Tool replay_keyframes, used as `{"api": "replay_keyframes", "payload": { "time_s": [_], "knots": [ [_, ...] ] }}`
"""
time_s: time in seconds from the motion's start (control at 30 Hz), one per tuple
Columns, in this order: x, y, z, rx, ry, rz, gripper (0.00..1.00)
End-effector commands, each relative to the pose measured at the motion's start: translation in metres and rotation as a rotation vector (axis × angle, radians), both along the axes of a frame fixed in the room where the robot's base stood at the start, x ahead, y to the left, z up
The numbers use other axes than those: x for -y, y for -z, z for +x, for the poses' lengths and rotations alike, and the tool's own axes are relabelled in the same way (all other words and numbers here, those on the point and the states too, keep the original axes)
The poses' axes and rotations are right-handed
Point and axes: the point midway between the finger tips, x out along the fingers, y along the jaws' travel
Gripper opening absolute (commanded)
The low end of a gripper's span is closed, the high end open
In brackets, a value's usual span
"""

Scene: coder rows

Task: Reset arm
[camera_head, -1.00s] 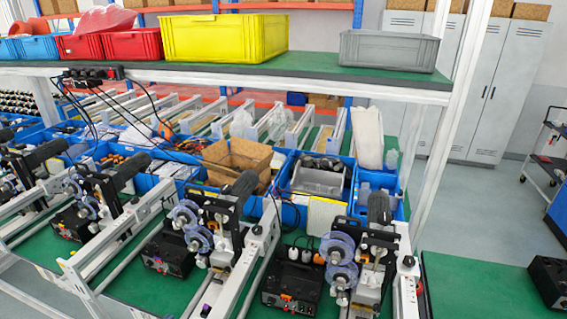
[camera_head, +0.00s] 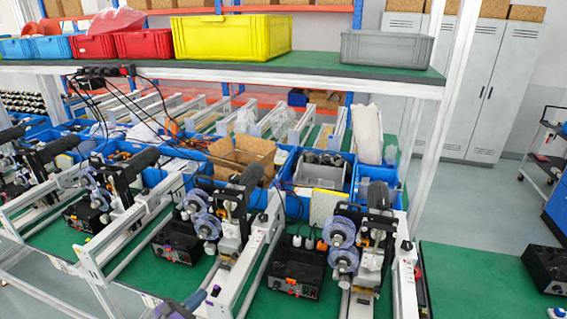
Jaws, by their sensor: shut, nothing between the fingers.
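A row of coder machines stands on the green bench. The nearest coder machine (camera_head: 342,260) has clear blue-tinted reels and a black control box (camera_head: 295,270) beside it. Another coder machine (camera_head: 203,224) stands to its left, with its own black box (camera_head: 177,242).
A shelf above the bench holds a yellow crate (camera_head: 230,38), a grey crate (camera_head: 387,47) and red and blue crates. Blue bins and an open cardboard box (camera_head: 240,160) sit behind the machines. Clear floor (camera_head: 460,205) lies at right, before grey lockers (camera_head: 480,90).

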Motion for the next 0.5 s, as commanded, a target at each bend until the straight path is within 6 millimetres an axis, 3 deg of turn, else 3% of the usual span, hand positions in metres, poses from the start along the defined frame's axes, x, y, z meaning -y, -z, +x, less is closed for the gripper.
{"api": "replay_keyframes", "payload": {
  "time_s": [0.17, 0.3, 0.5],
  "knots": [
    [0.057, -0.029, 0.025, 0.037, 0.16, 0.064, 0.0],
    [0.126, -0.061, 0.037, 0.078, 0.347, 0.15, 0.0],
    [0.235, -0.099, 0.026, 0.139, 0.641, 0.306, 0.0]
  ]
}}
